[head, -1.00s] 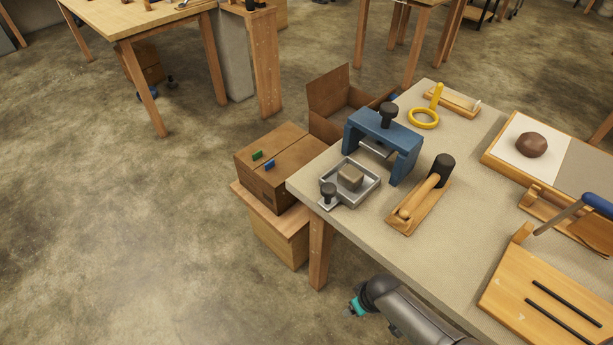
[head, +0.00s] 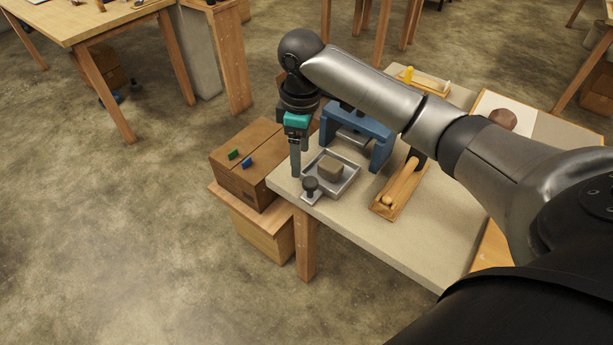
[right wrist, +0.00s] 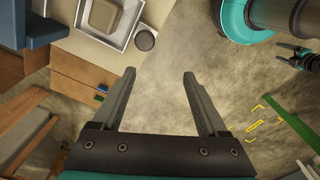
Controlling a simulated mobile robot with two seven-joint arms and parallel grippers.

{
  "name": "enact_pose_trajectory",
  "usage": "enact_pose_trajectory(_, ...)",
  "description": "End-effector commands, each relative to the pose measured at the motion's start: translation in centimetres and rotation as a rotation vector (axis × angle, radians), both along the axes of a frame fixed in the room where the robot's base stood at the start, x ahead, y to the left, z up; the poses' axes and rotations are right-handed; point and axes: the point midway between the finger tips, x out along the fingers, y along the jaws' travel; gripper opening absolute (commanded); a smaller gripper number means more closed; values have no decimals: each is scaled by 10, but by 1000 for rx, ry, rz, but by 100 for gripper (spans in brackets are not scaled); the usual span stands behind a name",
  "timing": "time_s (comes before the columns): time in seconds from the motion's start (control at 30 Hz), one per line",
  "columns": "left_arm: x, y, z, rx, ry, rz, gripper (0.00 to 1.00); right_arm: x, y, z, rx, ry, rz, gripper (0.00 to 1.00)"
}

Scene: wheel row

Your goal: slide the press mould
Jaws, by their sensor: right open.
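The press mould (head: 341,185) is a shallow grey metal tray at the near-left corner of the table, with a beige block (head: 330,168) in it and a black knob (head: 310,186) on its near end. It stands in front of the blue press frame (head: 381,150), not under it. My right gripper (head: 296,170) points down just left of the tray, open and empty. In the right wrist view its fingers (right wrist: 159,76) are apart, with the mould (right wrist: 82,42) and knob (right wrist: 145,40) beyond them at upper left. A dark gripper, apparently my left one (right wrist: 297,58), shows small at the right edge.
A wooden stand (head: 385,207) with a mallet lies right of the mould, partly behind my right arm. A brown box (head: 245,178) with green and blue tabs stands beside the table's left edge. Open floor (head: 130,240) lies to the left.

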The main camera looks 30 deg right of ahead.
Motion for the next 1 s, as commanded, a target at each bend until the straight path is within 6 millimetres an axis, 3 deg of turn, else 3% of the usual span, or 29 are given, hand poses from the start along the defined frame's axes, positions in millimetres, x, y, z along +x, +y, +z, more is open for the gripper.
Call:
enact_pose_trajectory(0.2, 0, 0, 0, 0, 0, 0, 76, 13, -30, 33, -11, 20, -30, 76)
enact_pose_trajectory(0.37, 0, 0, -2, 0, 0, 0, 76, 13, -34, 33, -11, 28, -34, 76)
enact_pose_trajectory(0.57, 0, 0, -10, 0, 0, 0, 76, 13, -34, 1, -11, 29, -34, 76)
enact_pose_trajectory(1.0, 0, 0, -36, 0, 0, 0, 76, 13, -34, -90, -12, 28, -35, 76)
